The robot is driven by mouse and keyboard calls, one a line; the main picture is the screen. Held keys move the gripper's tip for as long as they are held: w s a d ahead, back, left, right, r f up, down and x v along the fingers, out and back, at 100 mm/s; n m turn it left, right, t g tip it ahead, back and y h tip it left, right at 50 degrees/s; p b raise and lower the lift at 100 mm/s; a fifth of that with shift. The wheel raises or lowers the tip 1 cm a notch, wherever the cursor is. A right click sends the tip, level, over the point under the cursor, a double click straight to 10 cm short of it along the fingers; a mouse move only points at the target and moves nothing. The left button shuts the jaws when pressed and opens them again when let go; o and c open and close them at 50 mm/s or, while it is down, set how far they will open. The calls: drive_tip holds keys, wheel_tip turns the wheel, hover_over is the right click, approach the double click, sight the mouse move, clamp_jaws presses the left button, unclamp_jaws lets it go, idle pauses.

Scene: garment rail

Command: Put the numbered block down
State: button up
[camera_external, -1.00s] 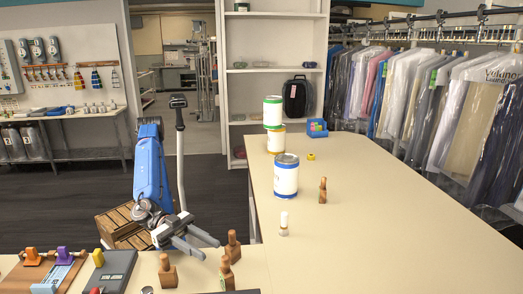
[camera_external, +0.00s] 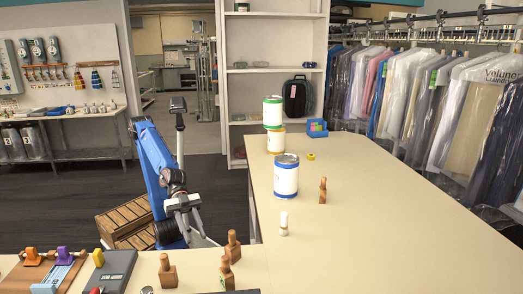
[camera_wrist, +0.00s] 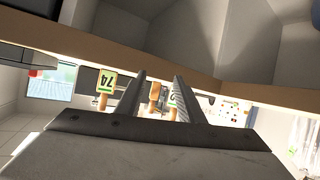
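Several wooden blocks with upright handles stand on the near counter (camera_external: 200,262) in the external view: one block at the left (camera_external: 167,275), one behind at the right (camera_external: 232,248) and one in front (camera_external: 227,277). Their number faces do not show there. In the wrist view a yellow-green number plate (camera_wrist: 106,82), seemingly reading 74, sits on a wooden piece left of my fingers. A second plate (camera_wrist: 173,100) is partly hidden by the right finger. My gripper (camera_external: 203,240) is open, fingers apart, with nothing held between them, just behind the counter's edge.
On the long counter (camera_external: 400,215) stand a blue-banded can (camera_external: 286,178), stacked cans (camera_external: 273,125), a white-topped piece (camera_external: 284,222) and another wooden block (camera_external: 322,192). A grey device (camera_external: 115,272) lies at the left. A wooden crate (camera_external: 125,222) stands on the floor beside my arm.

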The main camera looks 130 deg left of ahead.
drive_tip(key=s+a+f+n+g+y, duration=0.1)
drive_tip(key=s+a+f+g, duration=0.1)
drive_tip(key=s+a+f, duration=0.3)
drive_tip(key=s+a+f+n+g+y, duration=0.1)
drive_tip(key=s+a+f, duration=0.4)
drive_tip(key=s, duration=0.6)
drive_tip(key=s+a+f+n+g+y, duration=0.1)
drive_tip(key=s+a+f+g+y, duration=0.1)
drive_tip(key=s+a+f+g, duration=0.2)
drive_tip(key=s+a+f, duration=0.1)
drive_tip(key=s+f, duration=0.2)
drive_tip(key=s, duration=0.2)
drive_tip(key=shift+a+y, duration=0.15)
drive_tip(key=shift+y, duration=0.15)
